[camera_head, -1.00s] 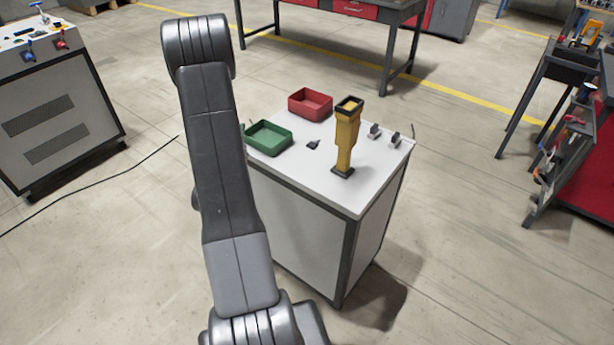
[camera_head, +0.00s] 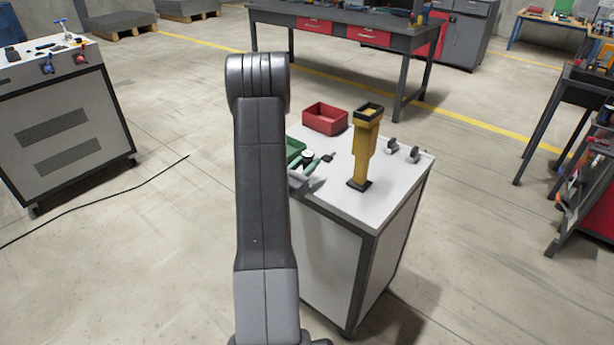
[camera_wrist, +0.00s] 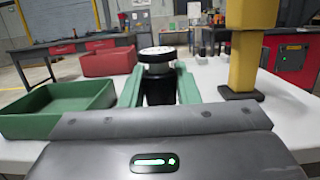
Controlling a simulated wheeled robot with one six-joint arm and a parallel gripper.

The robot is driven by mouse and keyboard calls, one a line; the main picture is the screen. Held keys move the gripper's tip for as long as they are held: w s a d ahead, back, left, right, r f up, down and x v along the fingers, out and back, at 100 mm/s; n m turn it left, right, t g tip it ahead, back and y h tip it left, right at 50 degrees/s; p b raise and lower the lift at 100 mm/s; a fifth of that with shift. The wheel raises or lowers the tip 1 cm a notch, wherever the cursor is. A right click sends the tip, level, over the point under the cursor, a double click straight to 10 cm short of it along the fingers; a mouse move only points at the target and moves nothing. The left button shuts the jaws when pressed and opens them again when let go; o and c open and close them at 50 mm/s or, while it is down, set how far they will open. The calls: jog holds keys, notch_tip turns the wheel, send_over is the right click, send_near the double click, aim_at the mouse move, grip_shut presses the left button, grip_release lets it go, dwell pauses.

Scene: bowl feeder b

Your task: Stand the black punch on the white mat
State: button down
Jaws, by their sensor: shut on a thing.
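My gripper (camera_wrist: 158,92) has green fingers and is shut on a black, round-bodied thing with a pale disc top, which I take to be the black punch (camera_wrist: 160,85). It is upright in the wrist view, and its lower end is hidden by my gripper's body. In the head view my gripper (camera_head: 312,166) shows just right of my arm, over the left part of the white cabinet top (camera_head: 340,205), with the punch's pale top (camera_head: 308,154) showing. I cannot make out a white mat apart from the white top.
A yellow column with a dark base (camera_head: 364,150) stands right of my gripper. A red bin (camera_head: 325,118) is behind, and a green bin (camera_wrist: 58,108) is at left.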

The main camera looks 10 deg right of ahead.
jog(key=shift+f, duration=2)
jog(key=shift+f, duration=0.1)
jog(key=shift+f+b, duration=0.15)
jog(key=shift+b, duration=0.25)
jog(key=c, duration=1.1)
grip_release()
